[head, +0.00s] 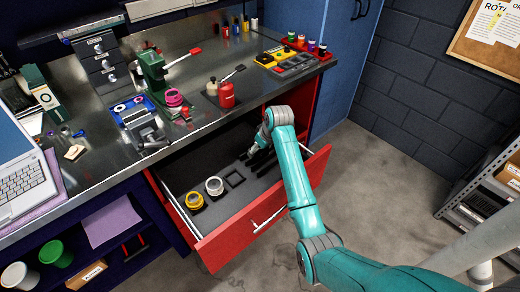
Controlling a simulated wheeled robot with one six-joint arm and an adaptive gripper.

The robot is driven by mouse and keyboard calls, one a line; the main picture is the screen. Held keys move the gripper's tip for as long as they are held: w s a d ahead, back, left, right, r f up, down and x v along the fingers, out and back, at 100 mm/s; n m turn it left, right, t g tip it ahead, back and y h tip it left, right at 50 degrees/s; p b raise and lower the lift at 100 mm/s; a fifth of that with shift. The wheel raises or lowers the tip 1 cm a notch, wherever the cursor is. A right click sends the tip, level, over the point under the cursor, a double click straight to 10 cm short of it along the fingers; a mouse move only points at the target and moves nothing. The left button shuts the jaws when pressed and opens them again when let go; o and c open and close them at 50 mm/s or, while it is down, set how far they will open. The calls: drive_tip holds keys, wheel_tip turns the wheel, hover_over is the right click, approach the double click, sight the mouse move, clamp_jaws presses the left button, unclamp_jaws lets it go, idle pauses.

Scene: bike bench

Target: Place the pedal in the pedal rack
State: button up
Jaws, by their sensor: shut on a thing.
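My gripper (254,152), at the end of the teal arm, reaches down into the open red drawer (232,243), towards its back right. It is shut on a small dark thing, which I take to be the pedal; fingers and thing blend together and its outline is unclear. A black square frame (234,178) lies on the drawer floor just left of the gripper. I cannot tell whether this frame or the dark shapes under the gripper are the pedal rack.
A yellow-ringed part (194,201) and a white-ringed part (214,186) stand in the drawer's left half. The steel bench edge overhangs the drawer's back. The drawer's front middle is clear.

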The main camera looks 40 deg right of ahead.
drive_tip(key=shift+f, duration=0.2)
drive_tip(key=o, duration=1.1)
drive_tip(key=shift+f, duration=0.1)
drive_tip(key=shift+o, duration=0.2)
drive_tip(key=v, duration=1.2)
